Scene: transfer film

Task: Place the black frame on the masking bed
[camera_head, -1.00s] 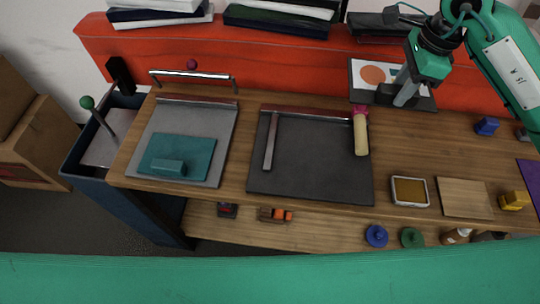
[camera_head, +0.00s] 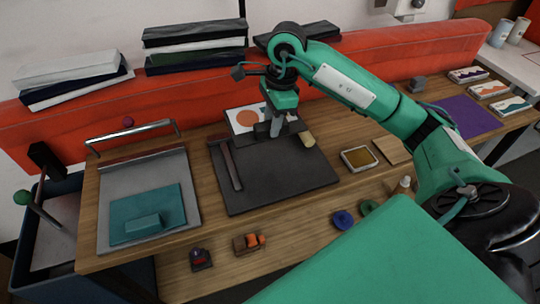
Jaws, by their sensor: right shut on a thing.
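My right gripper (camera_head: 276,129) points down from my green arm and is shut on the black frame (camera_head: 292,128). The frame is partly hidden by the gripper. A white card (camera_head: 233,119) with an orange circle shows beside the gripper and seems to go with the frame. Both overlap the rear edge of a flat dark bed (camera_head: 285,185), which looks like the masking bed; I cannot tell the height between them. A metal bar (camera_head: 223,165) lies along the bed's left side, and a cream handle (camera_head: 307,139) shows at its back right. My left gripper is not in view.
A grey bed (camera_head: 112,185) with a teal plate (camera_head: 170,205) and a silver rail (camera_head: 130,135) stands left. A tan pad (camera_head: 359,159) and a wooden square (camera_head: 393,151) lie right. Dark stacks (camera_head: 195,45) stand behind on the red ledge (camera_head: 210,88).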

